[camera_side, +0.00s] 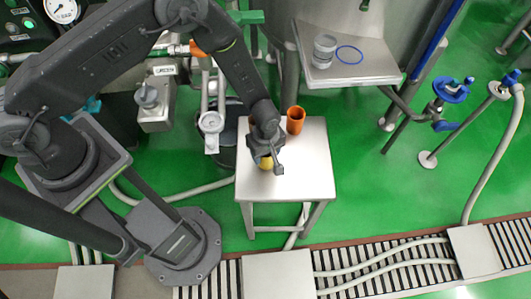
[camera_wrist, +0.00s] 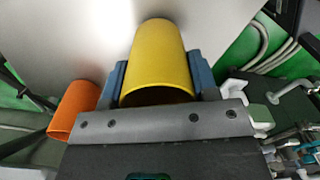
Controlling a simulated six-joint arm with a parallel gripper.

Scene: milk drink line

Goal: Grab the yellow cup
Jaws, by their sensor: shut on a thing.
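The yellow cup (camera_wrist: 158,62) fills the middle of the wrist view, between the two blue-grey fingers of my gripper (camera_wrist: 160,82). The fingers press on its two sides, and its open rim faces the camera. In the side view only a small part of the yellow cup (camera_side: 266,163) shows below my gripper (camera_side: 267,157), over the small white table. The rest of it is hidden by my gripper. I cannot tell whether the cup touches the table top.
An orange cup (camera_side: 295,120) stands on the white table (camera_side: 312,175) near its back edge; an orange cup (camera_wrist: 72,108) also shows left of my gripper in the wrist view. Another bit of orange shows behind my wrist. The table's right and front parts are clear. A steel shelf (camera_side: 380,68) stands behind.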

